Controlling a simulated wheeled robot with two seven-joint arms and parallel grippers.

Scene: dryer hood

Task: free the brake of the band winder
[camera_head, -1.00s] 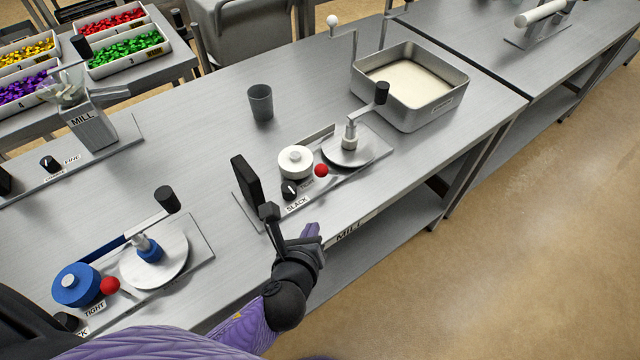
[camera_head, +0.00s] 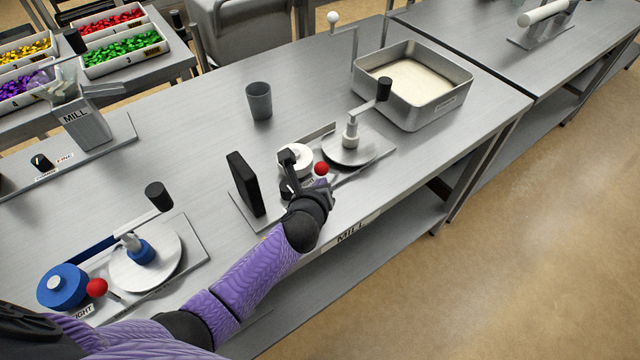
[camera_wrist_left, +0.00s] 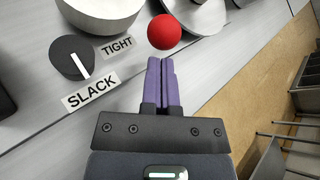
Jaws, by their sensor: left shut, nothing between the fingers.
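A winder with a white drum (camera_head: 304,155), a grey crank disc (camera_head: 350,148) and a red ball (camera_head: 321,168) stands near the table's front edge. My left gripper (camera_head: 321,183) is right beside that ball; its purple fingers are shut and empty. In the left wrist view the fingertips (camera_wrist_left: 160,62) point at the red ball (camera_wrist_left: 164,32), close below it; I cannot tell whether they touch. A black knob (camera_wrist_left: 73,58) with a white pointer sits by the labels SLACK (camera_wrist_left: 90,94) and TIGHT (camera_wrist_left: 117,46). My right gripper is not in view.
A similar winder with a blue drum (camera_head: 62,286) and red ball (camera_head: 97,287) stands at the lower left. A black upright block (camera_head: 245,184) is left of my gripper. A grey cup (camera_head: 259,100) and a metal tray (camera_head: 432,112) stand farther back.

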